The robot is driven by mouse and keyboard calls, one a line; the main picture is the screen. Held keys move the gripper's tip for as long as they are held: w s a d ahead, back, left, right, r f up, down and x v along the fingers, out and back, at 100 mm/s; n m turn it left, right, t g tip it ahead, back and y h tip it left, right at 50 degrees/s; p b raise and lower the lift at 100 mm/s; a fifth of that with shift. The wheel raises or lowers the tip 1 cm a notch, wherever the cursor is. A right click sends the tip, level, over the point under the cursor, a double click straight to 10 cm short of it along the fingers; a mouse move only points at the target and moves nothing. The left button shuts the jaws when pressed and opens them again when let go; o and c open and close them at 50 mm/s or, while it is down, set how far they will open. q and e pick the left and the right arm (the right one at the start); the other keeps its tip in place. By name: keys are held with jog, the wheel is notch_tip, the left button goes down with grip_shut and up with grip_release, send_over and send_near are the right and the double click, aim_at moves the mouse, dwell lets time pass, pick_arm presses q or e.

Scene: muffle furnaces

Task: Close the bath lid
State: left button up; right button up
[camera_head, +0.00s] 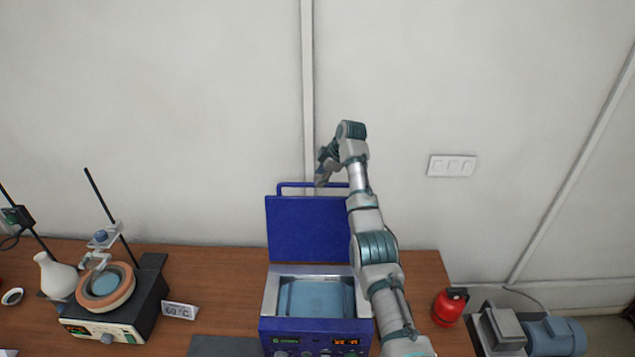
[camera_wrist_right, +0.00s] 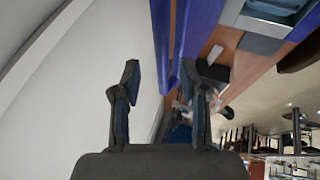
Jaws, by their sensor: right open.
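The blue bath (camera_head: 317,327) stands on the bench with its lid (camera_head: 300,228) open, raised upright behind the basin. A blue bar handle (camera_head: 296,184) runs along the lid's top edge. My right gripper (camera_head: 324,172) is open, at the top of the raised lid by the handle; the arm covers the lid's right side. In the right wrist view the open fingers (camera_wrist_right: 166,75) point towards a narrow blue bar (camera_wrist_right: 160,40), apparently the handle, with the wider blue lid (camera_wrist_right: 200,28) to its right. I cannot tell whether they touch it. My left gripper is out of view.
A hotplate (camera_head: 112,310) with a round bath, a stand and a white flask (camera_head: 57,275) are at left. A sign (camera_head: 180,310) stands between. A red canister (camera_head: 449,306) and a motor pump (camera_head: 553,337) are at right. The wall is close behind the lid.

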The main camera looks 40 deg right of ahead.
jog(key=v, duration=0.7)
jog(key=shift+d+r, duration=0.25)
jog(key=shift+d, duration=0.05)
jog(key=shift+a, duration=0.2)
